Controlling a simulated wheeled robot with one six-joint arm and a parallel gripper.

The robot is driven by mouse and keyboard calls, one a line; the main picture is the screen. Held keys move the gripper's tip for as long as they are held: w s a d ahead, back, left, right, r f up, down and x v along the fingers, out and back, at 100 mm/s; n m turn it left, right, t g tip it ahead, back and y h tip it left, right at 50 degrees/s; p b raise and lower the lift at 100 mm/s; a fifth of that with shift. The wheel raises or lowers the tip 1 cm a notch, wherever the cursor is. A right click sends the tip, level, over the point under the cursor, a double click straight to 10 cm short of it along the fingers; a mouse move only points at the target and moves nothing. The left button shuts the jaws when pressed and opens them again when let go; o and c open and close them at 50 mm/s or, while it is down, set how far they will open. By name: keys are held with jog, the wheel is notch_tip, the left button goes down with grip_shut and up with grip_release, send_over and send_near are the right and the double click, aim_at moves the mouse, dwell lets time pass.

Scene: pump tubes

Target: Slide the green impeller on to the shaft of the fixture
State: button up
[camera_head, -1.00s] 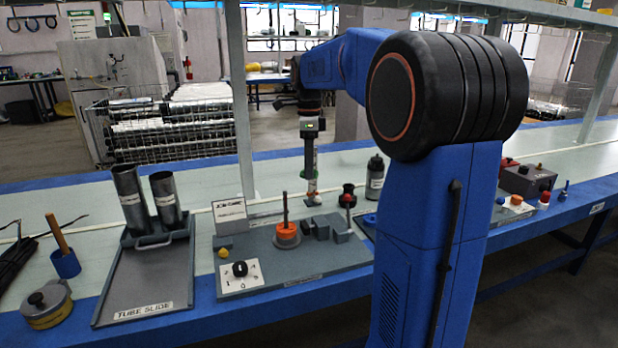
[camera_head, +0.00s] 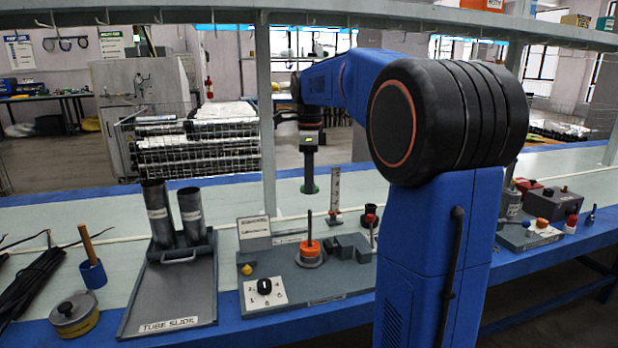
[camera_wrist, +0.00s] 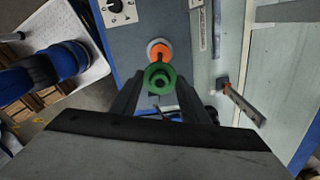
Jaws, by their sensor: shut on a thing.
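The green impeller (camera_wrist: 159,79) is a ring-shaped wheel with a dark centre, held between my gripper's fingers in the wrist view. My gripper (camera_head: 310,190) is shut on it, and the green impeller (camera_head: 310,188) shows at its lower end in the head view. The fixture (camera_head: 335,280) is a grey plate on the bench. Its thin upright shaft (camera_head: 309,224) carries an orange impeller (camera_head: 310,247) low down on a round grey base. My gripper is above and behind the shaft, apart from it. In the wrist view the orange impeller (camera_wrist: 157,51) is partly hidden by the green one.
Grey blocks (camera_head: 350,246), a black dial (camera_head: 264,286) and a yellow knob (camera_head: 247,269) stand on the plate. A graduated upright piece (camera_head: 335,195) stands behind. The tube slide (camera_head: 177,303) with two dark tubes is at the left. An overhead shelf crosses the top.

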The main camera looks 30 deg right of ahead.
jog(key=shift+f, duration=2.45)
jog(key=shift+f, duration=1.35)
jog(key=o, duration=1.1)
notch_tip(320, 180, up, 18)
jog(key=shift+f, duration=0.25)
dwell(0.3)
